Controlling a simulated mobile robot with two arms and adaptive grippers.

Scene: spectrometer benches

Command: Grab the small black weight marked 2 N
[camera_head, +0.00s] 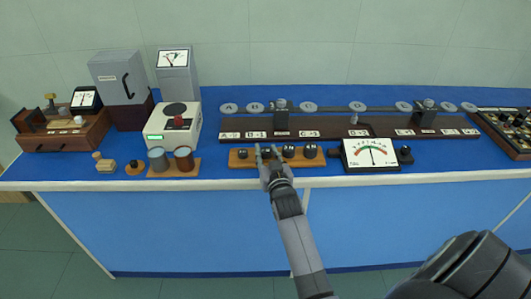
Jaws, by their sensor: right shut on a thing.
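A row of small black weights stands on a narrow wooden block (233,161) near the bench's front edge. One weight (242,154) is left of my right gripper, and two more, the nearer one (288,151) and the end one (310,150), are to its right. My right gripper (267,152) reaches over the block from the front and is shut on a black weight, which its fingers mostly hide. The marks on the weights are too small to read, so I cannot tell which is 2 N. My left gripper is not in view.
A dial meter (371,154) stands close to the right of the block. Two cylinders on a wooden base (173,172) and a white balance (173,124) are to the left. A long dark rail with labels (320,128) lies behind. The blue bench top (222,178) is bare around the block's left end.

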